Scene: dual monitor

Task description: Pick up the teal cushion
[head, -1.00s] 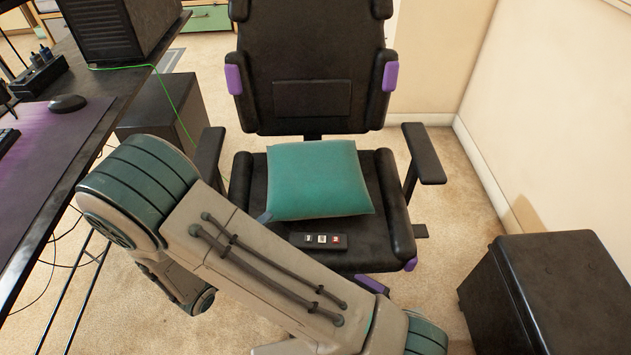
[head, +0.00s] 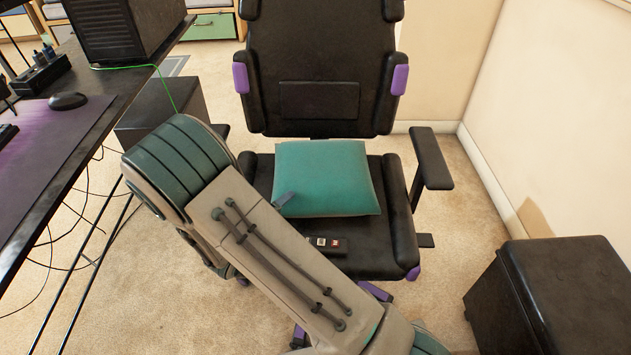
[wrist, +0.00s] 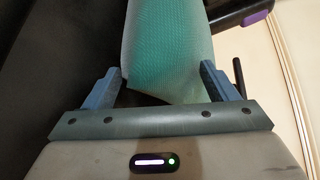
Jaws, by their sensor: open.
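The teal cushion (head: 335,177) lies on the seat of the black office chair (head: 372,258), in front of its backrest. In the wrist view the cushion (wrist: 165,40) extends between the two blue fingers of my gripper (wrist: 160,70), one finger at each side of its near end. My gripper is open; I cannot tell whether the fingers touch the cushion.
The chair's right armrest (head: 431,158) stands beside the seat. A desk (head: 75,170) is at left, and a black box-shaped stool (head: 560,290) and wall at right.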

